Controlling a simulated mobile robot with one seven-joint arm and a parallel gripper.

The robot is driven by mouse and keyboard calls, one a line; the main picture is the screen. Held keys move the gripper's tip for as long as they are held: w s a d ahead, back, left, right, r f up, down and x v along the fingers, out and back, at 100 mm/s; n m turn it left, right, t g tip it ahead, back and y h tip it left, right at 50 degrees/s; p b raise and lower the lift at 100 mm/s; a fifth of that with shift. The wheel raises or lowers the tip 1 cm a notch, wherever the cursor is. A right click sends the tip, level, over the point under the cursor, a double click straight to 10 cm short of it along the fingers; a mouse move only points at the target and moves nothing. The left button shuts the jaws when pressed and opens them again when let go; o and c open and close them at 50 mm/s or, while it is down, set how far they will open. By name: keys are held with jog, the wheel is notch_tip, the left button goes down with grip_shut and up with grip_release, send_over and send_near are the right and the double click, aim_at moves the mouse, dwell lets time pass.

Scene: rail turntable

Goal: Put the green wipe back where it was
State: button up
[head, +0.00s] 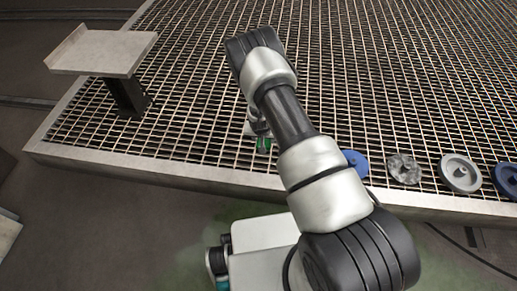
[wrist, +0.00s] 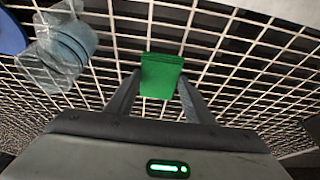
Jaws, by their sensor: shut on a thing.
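The green wipe (wrist: 161,76) is a small bright green block between the two fingers of my gripper (wrist: 160,88) in the wrist view. My gripper is shut on it, with a dark finger on each side. In the head view only a small part of the green wipe (head: 264,144) shows, below my wrist and over the grating near its front edge. My arm hides most of the gripper there. I cannot tell whether the wipe touches the grating.
A metal grating (head: 200,110) with a pale rim spreads ahead. A raised grey plate (head: 103,52) stands at its left. A blue disc (head: 355,163), a mottled disc (head: 404,169) and others line the front right. A crumpled translucent thing (wrist: 62,48) lies near my gripper.

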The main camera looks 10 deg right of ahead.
aim_at(263, 156)
notch_tip(263, 156, down, 9)
jog(key=shift+s+f+b, duration=0.1)
jog(key=shift+b, duration=1)
jog(key=shift+f, duration=0.15)
jog(key=o, duration=0.9)
